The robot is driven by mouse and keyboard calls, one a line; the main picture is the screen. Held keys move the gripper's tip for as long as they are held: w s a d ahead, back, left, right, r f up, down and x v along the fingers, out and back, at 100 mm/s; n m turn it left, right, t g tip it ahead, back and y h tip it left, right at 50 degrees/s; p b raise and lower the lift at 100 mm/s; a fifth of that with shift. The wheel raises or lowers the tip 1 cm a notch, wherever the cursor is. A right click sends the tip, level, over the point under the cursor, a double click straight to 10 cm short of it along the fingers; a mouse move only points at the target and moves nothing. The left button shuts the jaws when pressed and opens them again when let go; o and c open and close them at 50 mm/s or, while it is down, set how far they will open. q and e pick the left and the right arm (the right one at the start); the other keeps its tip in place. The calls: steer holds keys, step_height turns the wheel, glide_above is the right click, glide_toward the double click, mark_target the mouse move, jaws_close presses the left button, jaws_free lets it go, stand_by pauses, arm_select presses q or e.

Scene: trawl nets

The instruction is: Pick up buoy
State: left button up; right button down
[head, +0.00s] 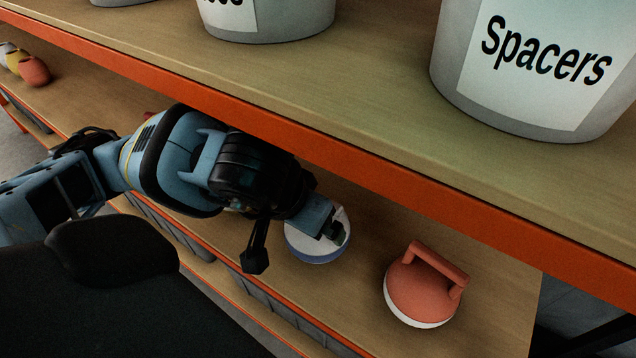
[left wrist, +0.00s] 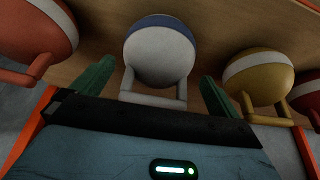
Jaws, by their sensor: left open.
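A white buoy with a blue band and a loop handle (left wrist: 158,58) is at the centre of the left wrist view. In the head view this buoy (head: 308,248) sits on the lower wooden shelf, partly hidden behind my gripper. My left gripper (head: 297,243) is open. In the left wrist view its green fingertips (left wrist: 155,88) stand on either side of the buoy's handle, apart from it. The handle lies between them. My right gripper is not in view.
A red and white buoy (head: 425,292) stands to the right on the same shelf. A yellow buoy (left wrist: 255,75) is close on the other side in the wrist view. The upper shelf's orange edge (head: 400,180) runs just above my arm. A "Spacers" bucket (head: 448,70) stands on it.

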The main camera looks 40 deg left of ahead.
arm_select(q)
steer(key=w, duration=0.2)
steer(key=w+f+b, duration=0.1)
steer(key=w, duration=0.1)
steer(key=shift+w+a, duration=0.1)
steer(key=shift+w, duration=0.05)
steer(key=shift+w+f, duration=0.1)
steer(key=shift+f, duration=0.05)
steer(key=c, duration=1.4)
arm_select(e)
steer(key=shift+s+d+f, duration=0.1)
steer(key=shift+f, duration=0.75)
